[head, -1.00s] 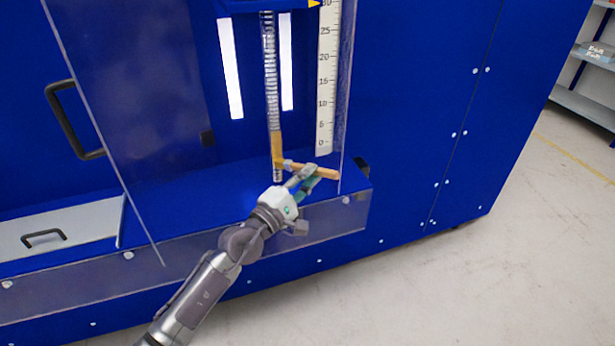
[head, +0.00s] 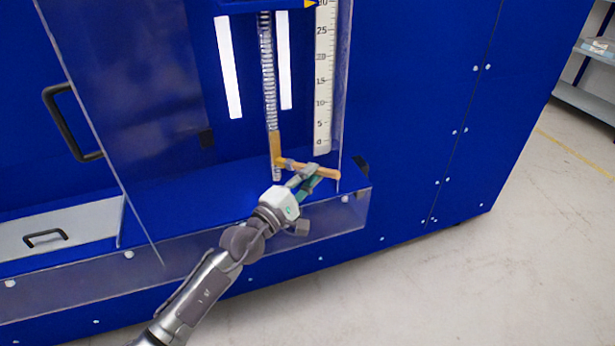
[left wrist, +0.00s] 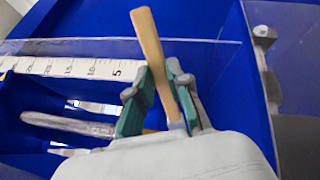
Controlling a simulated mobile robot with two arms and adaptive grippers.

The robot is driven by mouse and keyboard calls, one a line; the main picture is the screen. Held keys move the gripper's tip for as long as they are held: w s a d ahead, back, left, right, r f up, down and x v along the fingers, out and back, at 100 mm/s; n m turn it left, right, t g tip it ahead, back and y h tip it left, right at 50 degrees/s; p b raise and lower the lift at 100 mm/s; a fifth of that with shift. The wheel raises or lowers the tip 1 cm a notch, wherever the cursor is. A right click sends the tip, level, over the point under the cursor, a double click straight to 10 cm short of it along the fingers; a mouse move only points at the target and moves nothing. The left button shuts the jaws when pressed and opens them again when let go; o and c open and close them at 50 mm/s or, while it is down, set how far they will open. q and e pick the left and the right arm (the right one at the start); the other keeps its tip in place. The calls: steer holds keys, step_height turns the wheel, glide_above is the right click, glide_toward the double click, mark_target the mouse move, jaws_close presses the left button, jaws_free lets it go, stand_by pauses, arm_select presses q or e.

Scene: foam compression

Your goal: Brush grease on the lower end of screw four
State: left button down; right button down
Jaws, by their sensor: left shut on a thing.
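A tall threaded screw (head: 268,75) stands upright in the blue machine's recess. Its lower part has a smooth tan coating (head: 275,146), with a short bare threaded end below. My left gripper (head: 306,172), just right of the screw's lower end, is shut on the brush's wooden handle (head: 325,172). The handle also shows between the green-padded fingers of my left gripper (left wrist: 160,72) in the left wrist view (left wrist: 150,45). The brush's head end reaches the screw beside the tan part; whether it touches is unclear. The bristles cannot be made out. My right gripper is out of view.
A white ruler (head: 323,80) stands right of the screw. A clear panel (head: 344,80) bounds the recess on the right, and a low clear lip (head: 200,243) runs along its front. A hinged door with a black handle (head: 62,122) is at left.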

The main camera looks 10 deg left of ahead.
arm_select(q)
steer(key=shift+a+r+p, duration=0.1)
steer(key=shift+r+p, duration=0.45)
steer(key=shift+r, duration=0.15)
steer(key=s+d+p, duration=0.1)
steer(key=s, duration=0.1)
steer(key=s+d+p, duration=0.1)
steer(key=s+p, duration=0.1)
steer(key=shift+d+r, duration=0.15)
steer(key=shift+d, duration=0.25)
steer(key=shift+s+d+p, duration=0.3)
steer(key=shift+s+p, duration=0.1)
steer(key=shift+s, duration=0.1)
